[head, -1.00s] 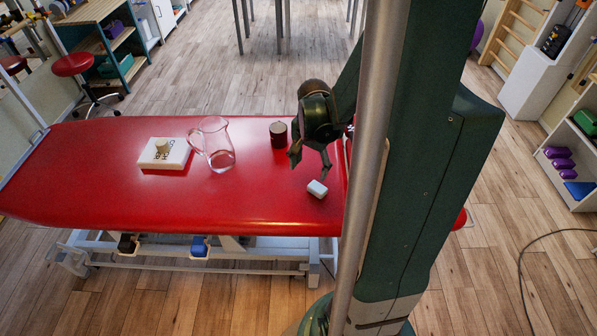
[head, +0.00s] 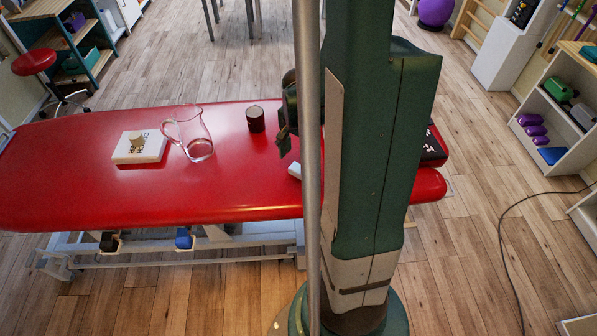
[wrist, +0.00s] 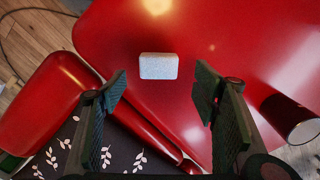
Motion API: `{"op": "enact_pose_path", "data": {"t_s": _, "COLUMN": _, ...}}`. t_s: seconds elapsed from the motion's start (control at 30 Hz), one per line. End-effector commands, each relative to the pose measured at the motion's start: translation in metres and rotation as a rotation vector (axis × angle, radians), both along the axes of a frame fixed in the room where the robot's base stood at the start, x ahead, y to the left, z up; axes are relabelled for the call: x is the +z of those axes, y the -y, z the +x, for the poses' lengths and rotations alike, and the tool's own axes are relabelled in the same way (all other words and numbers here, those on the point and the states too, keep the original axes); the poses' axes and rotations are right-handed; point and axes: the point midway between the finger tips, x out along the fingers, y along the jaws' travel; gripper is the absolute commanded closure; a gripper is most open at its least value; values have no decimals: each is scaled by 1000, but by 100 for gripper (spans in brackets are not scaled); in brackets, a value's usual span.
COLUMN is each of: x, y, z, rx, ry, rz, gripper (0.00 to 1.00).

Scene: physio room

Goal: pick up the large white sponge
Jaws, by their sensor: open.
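The large white sponge (wrist: 158,66) is a small pale block lying on the red treatment table (wrist: 225,35) in the wrist view. In the head view the white sponge (head: 294,170) is partly hidden behind my grey pole. My gripper (wrist: 159,88) is open and empty, with its two dark fingers apart. In the wrist view the sponge shows beyond the fingertips, between them in the picture; the fingers do not touch it. In the head view my gripper (head: 284,143) is mostly hidden by my pole and column, above the table near the sponge.
A dark cylindrical jar (head: 256,119) stands left of my gripper; it also shows at right in the wrist view (wrist: 288,118). A glass pitcher (head: 195,135) and a white book (head: 138,150) with a small beige object stand further left. A black leaf-patterned item (wrist: 70,150) lies nearby.

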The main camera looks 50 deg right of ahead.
Motion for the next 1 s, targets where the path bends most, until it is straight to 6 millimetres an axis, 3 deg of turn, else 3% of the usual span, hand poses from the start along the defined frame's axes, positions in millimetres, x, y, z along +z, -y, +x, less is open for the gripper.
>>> {"op": "enact_pose_path", "data": {"t_s": 0.2, "x": -14, "y": 0, "z": 0, "rx": 0, "ry": 0, "rz": 0, "gripper": 40}}
{"op": "enact_pose_path", "data": {"t_s": 0.67, "x": -18, "y": 0, "z": 0, "rx": 0, "ry": 0, "rz": 0, "gripper": 40}}
{"op": "enact_pose_path", "data": {"t_s": 1.0, "x": -51, "y": 1, "z": -3, "rx": 0, "ry": 0, "rz": 0, "gripper": 40}}
